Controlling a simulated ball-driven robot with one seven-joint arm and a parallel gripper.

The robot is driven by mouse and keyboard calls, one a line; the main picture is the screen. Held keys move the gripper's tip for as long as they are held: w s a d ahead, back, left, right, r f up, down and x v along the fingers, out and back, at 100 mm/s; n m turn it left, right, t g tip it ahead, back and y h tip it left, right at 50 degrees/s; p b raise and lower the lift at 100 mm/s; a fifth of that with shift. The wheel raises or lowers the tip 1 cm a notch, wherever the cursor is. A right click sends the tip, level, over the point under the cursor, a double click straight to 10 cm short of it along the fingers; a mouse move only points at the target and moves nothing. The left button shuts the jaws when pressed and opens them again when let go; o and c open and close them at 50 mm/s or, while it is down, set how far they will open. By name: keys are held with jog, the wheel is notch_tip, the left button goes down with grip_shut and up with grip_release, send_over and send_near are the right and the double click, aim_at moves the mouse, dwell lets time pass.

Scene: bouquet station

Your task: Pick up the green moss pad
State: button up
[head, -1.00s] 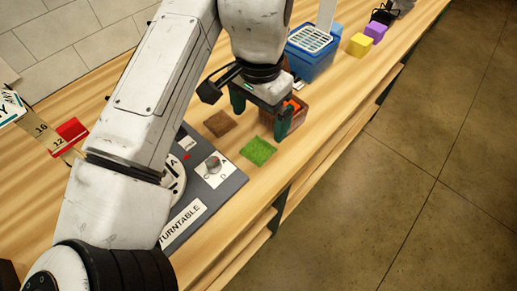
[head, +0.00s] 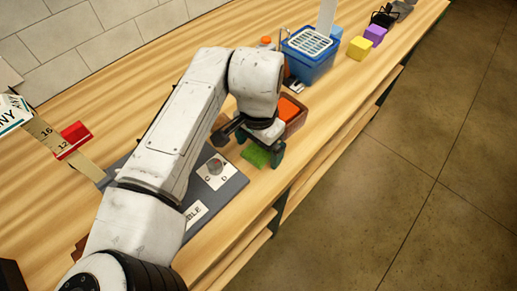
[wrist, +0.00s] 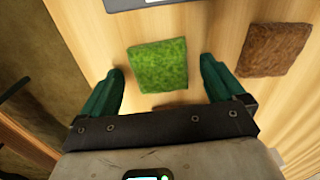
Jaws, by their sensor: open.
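The green moss pad (head: 256,155) lies flat on the wooden counter near its front edge, partly hidden by my gripper in the head view. In the wrist view the pad (wrist: 158,65) shows as a green square roughly between and just ahead of the fingertips. My gripper (wrist: 157,75) has its green fingers spread wide, with nothing between them but bare wood and the pad's near part. It also shows from above in the head view (head: 260,153), low over the pad. I cannot tell the exact height of the fingers above the counter.
A brown pad (wrist: 273,50) lies right of the green pad in the wrist view. A brown box with orange contents (head: 293,112) and a blue basket (head: 312,62) stand beyond. The counter's front edge is near.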

jog(key=shift+c, duration=0.4)
jog(key=c, duration=1)
jog(key=shift+c, duration=0.2)
